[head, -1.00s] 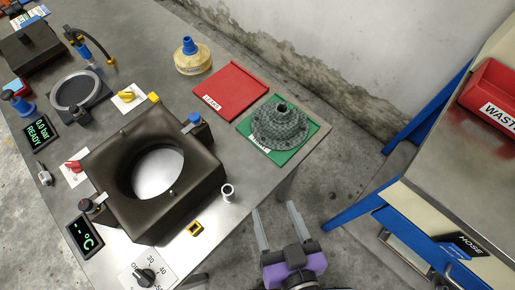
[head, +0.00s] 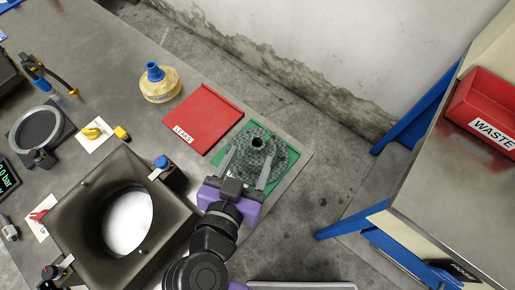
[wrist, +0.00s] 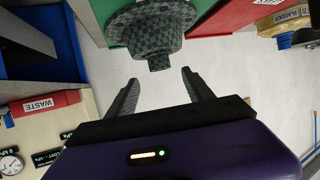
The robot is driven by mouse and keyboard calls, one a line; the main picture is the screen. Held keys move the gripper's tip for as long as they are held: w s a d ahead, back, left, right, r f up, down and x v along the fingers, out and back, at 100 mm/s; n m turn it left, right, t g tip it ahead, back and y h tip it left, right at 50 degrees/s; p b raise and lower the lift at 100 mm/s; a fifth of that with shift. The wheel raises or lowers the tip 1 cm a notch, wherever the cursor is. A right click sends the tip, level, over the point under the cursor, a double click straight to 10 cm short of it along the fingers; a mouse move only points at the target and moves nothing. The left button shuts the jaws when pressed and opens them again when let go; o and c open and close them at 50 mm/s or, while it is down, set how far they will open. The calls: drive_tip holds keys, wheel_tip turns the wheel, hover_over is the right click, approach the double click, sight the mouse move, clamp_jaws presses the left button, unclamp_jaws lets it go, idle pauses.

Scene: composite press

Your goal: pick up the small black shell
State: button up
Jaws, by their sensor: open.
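The small black shell (head: 262,146) is a dark, checkered, round flanged piece with a short neck and a hole on top. It sits on the green tray (head: 287,170) near the table's corner. My gripper (head: 246,166) is open and empty, with its fingers reaching over the near side of the shell in the head view. In the wrist view, the shell (wrist: 146,28) is beyond the fingertips (wrist: 160,77). Its narrow neck points toward the gap between the fingers, and it looks apart from them. The gripper partly hides the tray's near side.
A dark press block (head: 165,215) with a round opening is close left of my arm. A red WASTE bin (head: 489,116) stands on the right bench.

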sight(257, 143)
drive_tip(key=p+x, duration=0.1)
drive_tip(key=x, duration=0.5)
drive_tip(key=shift+w+f, duration=0.2)
drive_tip(key=shift+w, duration=0.15)
clamp_jaws()
idle(1.1)
